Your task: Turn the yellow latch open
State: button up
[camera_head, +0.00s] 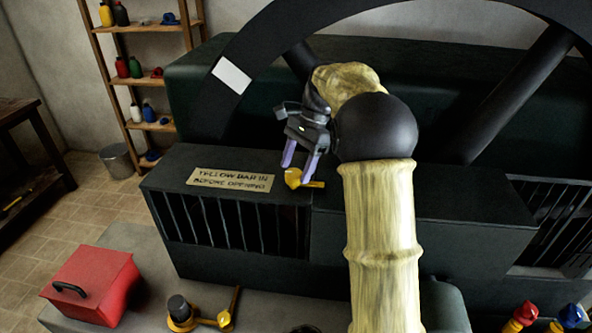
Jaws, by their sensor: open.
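The yellow latch (295,179) sits on top of the dark green machine housing, just right of a sign plate (231,180) that reads "YELLOW BAR IN BEFORE OPENING". Its rounded knob is at the left and a short bar reaches to the right. My gripper (299,161) points down just above the latch, its two pale purple fingers apart. One finger is above the knob and the other near the bar; I cannot tell whether they touch it.
A dark barred housing (232,226) is below the sign. A red box (93,284) with a black handle and a yellow lever fitting (200,318) sit on the grey ledge in front. A large dark wheel (262,45) rises behind. Shelves (142,60) stand at the back left.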

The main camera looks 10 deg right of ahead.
jog(key=shift+s+a+f, duration=0.1)
jog(key=shift+a+f, duration=0.15)
jog(key=shift+f, duration=0.4)
jog(key=c, duration=1)
jog(key=shift+o, duration=0.2)
